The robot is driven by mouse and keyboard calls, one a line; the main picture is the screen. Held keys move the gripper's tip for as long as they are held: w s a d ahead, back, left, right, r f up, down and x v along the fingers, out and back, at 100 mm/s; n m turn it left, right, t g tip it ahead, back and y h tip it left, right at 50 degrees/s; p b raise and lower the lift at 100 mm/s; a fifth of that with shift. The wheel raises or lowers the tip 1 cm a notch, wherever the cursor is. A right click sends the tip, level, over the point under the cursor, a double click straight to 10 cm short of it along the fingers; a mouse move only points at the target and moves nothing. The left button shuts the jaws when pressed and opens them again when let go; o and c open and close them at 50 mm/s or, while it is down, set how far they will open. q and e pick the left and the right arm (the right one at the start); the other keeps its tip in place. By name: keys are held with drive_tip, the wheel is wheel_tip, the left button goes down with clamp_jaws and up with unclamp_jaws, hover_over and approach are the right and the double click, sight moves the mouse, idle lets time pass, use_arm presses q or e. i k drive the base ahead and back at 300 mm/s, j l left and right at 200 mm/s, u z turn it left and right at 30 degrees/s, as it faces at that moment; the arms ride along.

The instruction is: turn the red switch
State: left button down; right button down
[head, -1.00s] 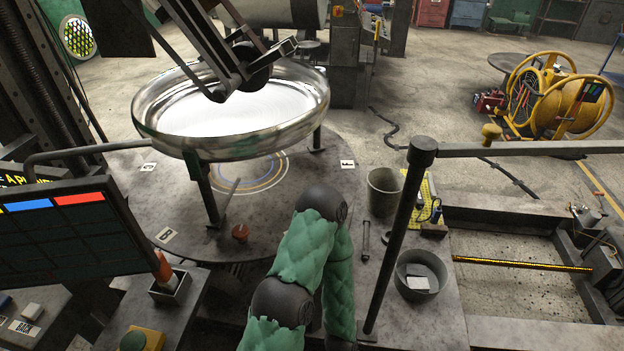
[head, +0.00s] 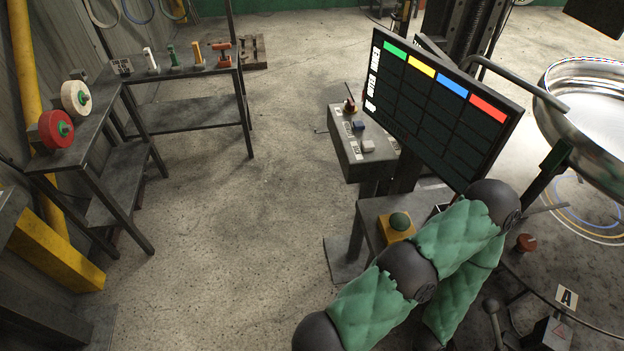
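A small red switch (head: 350,105) with a yellow part sits at the back of the top of a grey control box (head: 352,155), left of the screen. Blue and pale buttons and small labels are in front of it. The switch is small here, and I cannot tell its exact setting. One of my green-padded arms rises from the bottom and bends near the screen's lower right. It is well away from the switch. Neither gripper shows in this view.
A screen (head: 435,115) with colored blocks stands right of the box. A large metal dish (head: 590,110) and a red knob (head: 527,242) are at right. A tool table (head: 180,72) is at left. Open floor lies between.

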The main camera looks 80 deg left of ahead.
sight(350, 108)
drive_tip(key=j+u, duration=0.15)
drive_tip(key=u, duration=0.35)
drive_tip(key=j+u, duration=0.15)
drive_tip(key=u, duration=0.3)
drive_tip(key=j+u, duration=0.15)
drive_tip(key=u, duration=0.35)
drive_tip(key=i+j+u, duration=0.1)
drive_tip(key=u, duration=0.4)
drive_tip(key=j, duration=0.2)
